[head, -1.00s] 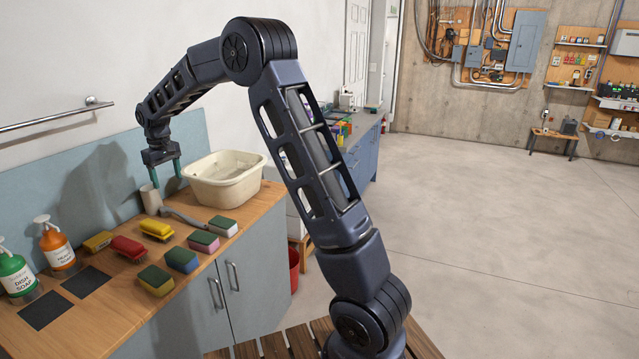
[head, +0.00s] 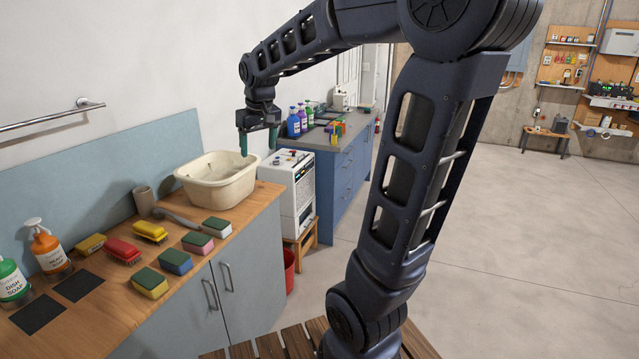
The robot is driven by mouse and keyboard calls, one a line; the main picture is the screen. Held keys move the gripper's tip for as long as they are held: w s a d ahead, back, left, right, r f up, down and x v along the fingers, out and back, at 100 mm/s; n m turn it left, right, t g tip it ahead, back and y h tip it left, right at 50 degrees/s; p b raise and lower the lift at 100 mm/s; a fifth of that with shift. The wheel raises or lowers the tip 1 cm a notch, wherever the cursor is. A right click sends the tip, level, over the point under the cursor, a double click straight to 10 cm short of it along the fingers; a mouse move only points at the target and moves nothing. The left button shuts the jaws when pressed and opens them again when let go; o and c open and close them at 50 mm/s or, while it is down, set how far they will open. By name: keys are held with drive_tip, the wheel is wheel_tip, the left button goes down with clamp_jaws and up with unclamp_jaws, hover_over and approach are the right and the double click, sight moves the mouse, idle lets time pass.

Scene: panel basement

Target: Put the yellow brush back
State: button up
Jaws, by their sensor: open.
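The yellow brush (head: 150,231) lies on the wooden counter with dark bristles under it, behind and right of the red brush (head: 122,250). A yellow-brown block (head: 90,244), sponge or brush I cannot tell, lies left of the red brush. My gripper (head: 258,142) is open and empty, with teal fingers pointing down. It is raised near the back right rim of the cream basin (head: 216,192), well away from the yellow brush.
Several two-coloured sponges (head: 176,261) lie along the counter front. Two soap bottles (head: 49,249) and dark square pads (head: 79,284) are at the left. A white machine (head: 294,195) stands beyond the counter.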

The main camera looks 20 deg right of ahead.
drive_tip(key=s+d+f+m, duration=0.1)
drive_tip(key=s+d+f, duration=0.1)
drive_tip(key=s+d, duration=0.3)
drive_tip(key=s+d+f+m+t, duration=0.1)
drive_tip(key=s+d, duration=0.4)
drive_tip(key=s, duration=0.9)
wheel_tip(320, 180, down, 2)
drive_tip(key=shift+d+f+m+t+h, duration=0.15)
drive_tip(key=shift+m+t+h, duration=0.15)
drive_tip(key=shift+m, duration=0.3)
